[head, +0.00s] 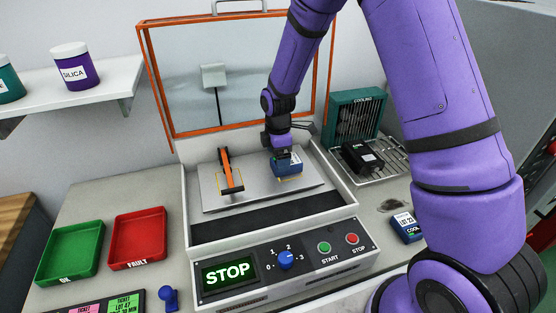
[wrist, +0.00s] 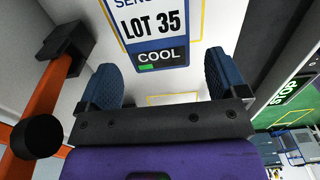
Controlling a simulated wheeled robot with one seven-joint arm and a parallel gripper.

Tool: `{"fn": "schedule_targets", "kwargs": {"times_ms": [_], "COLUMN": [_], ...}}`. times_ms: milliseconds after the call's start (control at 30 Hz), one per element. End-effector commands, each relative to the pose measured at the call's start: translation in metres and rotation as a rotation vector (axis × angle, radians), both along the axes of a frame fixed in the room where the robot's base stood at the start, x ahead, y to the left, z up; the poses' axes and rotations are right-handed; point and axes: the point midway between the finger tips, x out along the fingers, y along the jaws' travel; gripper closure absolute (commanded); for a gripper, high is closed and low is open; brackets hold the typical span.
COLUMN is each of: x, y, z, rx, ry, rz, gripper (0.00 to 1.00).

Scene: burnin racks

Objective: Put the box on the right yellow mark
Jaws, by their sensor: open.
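The box (head: 288,169) is small and blue and sits on the metal plate inside the open machine, right of the orange clamp. In the wrist view its label (wrist: 152,28) reads LOT 35 and COOL, with a small green bar. The right yellow mark (wrist: 172,97) shows as thin lines below and to the right of the box, which appears to stand within it. My gripper (wrist: 163,78) is open, its two blue fingers apart on either side of the box's near end. In the head view my gripper (head: 284,154) is directly over the box and hides part of it.
An orange clamp (head: 229,172) stands over the left yellow mark. The raised orange-framed lid (head: 235,75) is behind. The front panel (head: 275,265) shows STOP. A rack (head: 388,158) with a black box is at right; another blue box (head: 407,226) lies on the counter.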

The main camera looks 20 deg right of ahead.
Motion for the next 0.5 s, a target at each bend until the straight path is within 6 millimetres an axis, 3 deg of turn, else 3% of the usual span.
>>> {"fn": "schedule_targets", "kwargs": {"times_ms": [300,500], "x": [0.001,0.000], "y": [0.000,0.000], "z": [0.047,0.056], "rx": [0.001,0.000], "ry": [-0.003,-0.001], "rz": [-0.001,-0.001], "gripper": [0.09,0.09]}}
